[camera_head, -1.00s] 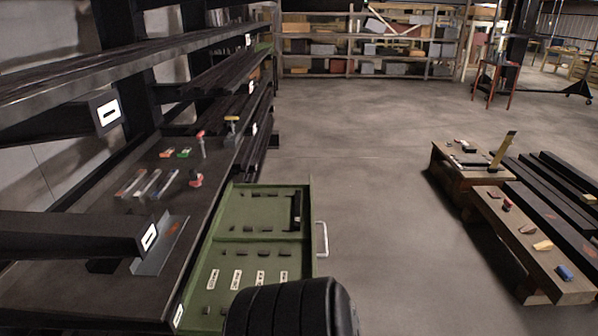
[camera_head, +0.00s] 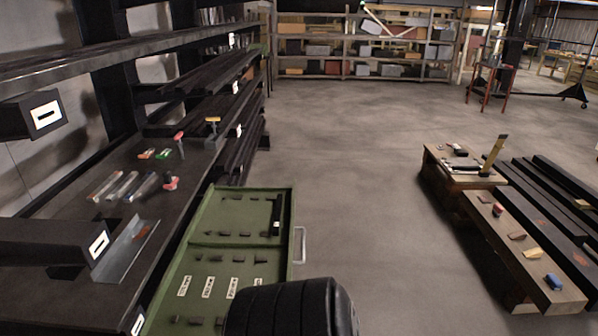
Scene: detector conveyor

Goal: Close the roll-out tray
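The green roll-out tray (camera_head: 213,273) is pulled out from the dark shelf unit on the left. Its right side has a light metal handle (camera_head: 299,245). Inside lie a black bar-shaped item, several small dark pieces and several white labels. A black ribbed rounded part, which looks like a piece of my own arm, covers the tray's near right corner. Neither gripper shows, and no fingers touch the tray or handle.
The dark shelf bench (camera_head: 84,211) beside the tray holds tools and an angled metal piece (camera_head: 126,248). Wooden benches (camera_head: 520,240) with small blocks and dark beams stand at right. The floor (camera_head: 360,190) between is clear. Storage racks (camera_head: 360,48) stand at the back.

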